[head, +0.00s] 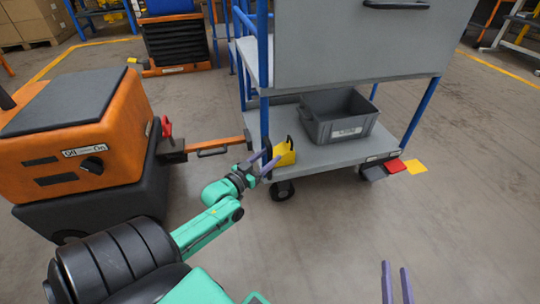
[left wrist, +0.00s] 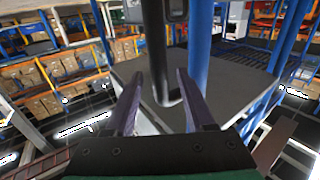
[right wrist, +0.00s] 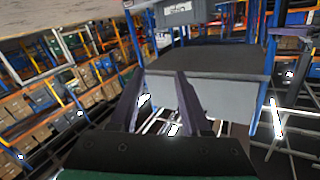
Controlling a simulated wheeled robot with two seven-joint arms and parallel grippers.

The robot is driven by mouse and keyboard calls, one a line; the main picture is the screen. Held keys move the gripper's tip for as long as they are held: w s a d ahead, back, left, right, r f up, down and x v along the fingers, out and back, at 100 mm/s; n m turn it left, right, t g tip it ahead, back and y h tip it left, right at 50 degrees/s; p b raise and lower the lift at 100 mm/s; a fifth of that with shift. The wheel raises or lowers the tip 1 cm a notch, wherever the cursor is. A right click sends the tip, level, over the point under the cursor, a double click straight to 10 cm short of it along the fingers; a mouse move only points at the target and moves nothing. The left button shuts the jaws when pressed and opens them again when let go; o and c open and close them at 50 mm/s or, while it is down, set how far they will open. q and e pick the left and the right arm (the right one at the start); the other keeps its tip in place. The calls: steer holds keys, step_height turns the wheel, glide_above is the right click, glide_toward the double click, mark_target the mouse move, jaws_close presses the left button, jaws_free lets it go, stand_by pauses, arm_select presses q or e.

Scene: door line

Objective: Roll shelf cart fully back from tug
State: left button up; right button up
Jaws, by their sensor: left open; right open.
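The shelf cart (head: 325,158) has a grey deck, blue posts and a grey upper panel. The orange tug (head: 70,135) stands left of it. An orange drawbar (head: 215,146) spans the gap between them, with a red lever (head: 167,128) at its tug end. My left gripper (head: 264,165) is open at the cart's near left corner, by a yellow block (head: 285,153). In the left wrist view a black upright handle (left wrist: 157,55) stands between its open fingers; I cannot tell whether they touch it. My right gripper (head: 397,284) is open and empty, low in front of the cart.
A grey bin (head: 340,118) sits on the cart's deck. Dark, red (head: 390,166) and yellow tags stick out at its right edge. An orange and black unit (head: 178,40) stands behind. Floor in front and right of the cart is clear.

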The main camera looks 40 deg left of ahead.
arm_select(q)
steer(key=shift+w, duration=0.5)
jaws_close()
arm_select(e)
steer(key=shift+t, duration=0.6)
steer(key=r, duration=0.1)
steer(key=w+r, duration=0.2)
steer(key=shift+d+r, duration=0.1)
steer(key=shift+r, duration=0.2)
steer(key=shift+s, duration=0.1)
